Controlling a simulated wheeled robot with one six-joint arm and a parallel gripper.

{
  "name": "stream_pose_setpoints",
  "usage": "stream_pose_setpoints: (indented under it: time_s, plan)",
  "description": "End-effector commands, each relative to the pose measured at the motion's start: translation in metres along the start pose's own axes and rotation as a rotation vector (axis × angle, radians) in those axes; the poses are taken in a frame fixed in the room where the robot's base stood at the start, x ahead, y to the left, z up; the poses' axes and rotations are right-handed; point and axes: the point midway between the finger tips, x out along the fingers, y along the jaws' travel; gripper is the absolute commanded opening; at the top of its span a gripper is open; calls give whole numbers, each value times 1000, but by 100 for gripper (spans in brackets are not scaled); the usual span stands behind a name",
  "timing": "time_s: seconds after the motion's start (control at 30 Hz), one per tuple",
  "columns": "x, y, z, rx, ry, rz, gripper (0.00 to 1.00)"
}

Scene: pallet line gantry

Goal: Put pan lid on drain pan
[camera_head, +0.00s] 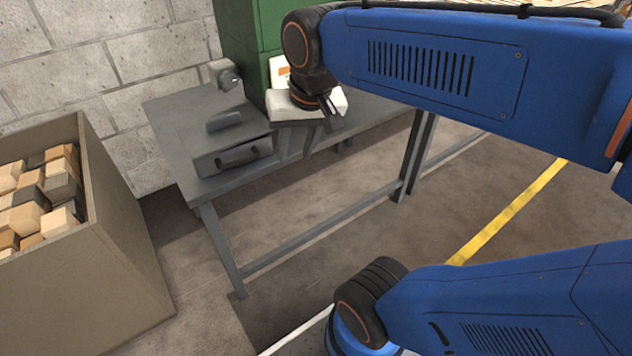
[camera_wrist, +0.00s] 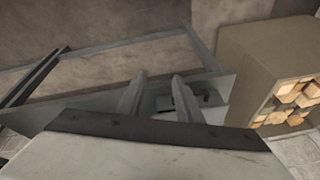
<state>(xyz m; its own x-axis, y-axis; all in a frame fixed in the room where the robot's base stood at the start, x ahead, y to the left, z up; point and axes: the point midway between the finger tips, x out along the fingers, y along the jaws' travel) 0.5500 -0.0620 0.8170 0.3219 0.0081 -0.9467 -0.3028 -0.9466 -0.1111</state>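My gripper (camera_wrist: 157,83) reaches over the grey workbench; its two grey fingers stand apart in the wrist view, with nothing visible held between them. In the head view my gripper (camera_head: 322,118) is above the bench, in front of the green cabinet, and its fingertips are hard to make out. I cannot pick out a pan lid or a drain pan with certainty in either view. My arm and the pale gripper body hide part of the bench.
The grey bench (camera_head: 165,115) carries a grey vise-like device (camera_head: 226,75) and has a drawer (camera_head: 235,157) with a dark handle. A green cabinet (camera_head: 240,40) stands behind. A brown crate (camera_head: 115,235) of wooden blocks stands at left. Floor in front is clear, with a yellow line (camera_head: 510,212).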

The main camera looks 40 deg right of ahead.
Motion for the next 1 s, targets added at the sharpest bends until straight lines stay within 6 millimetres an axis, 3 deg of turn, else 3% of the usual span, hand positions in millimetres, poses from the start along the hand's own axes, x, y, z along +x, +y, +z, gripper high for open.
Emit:
stream_pose_setpoints:
  time_s: [0.1,0.3,1.0]
  plan:
    - [13,15,32,-137,39,-7,32]
    - [29,28,62,-294,78,-7,32]
    - [33,31,68,-333,87,-6,32]
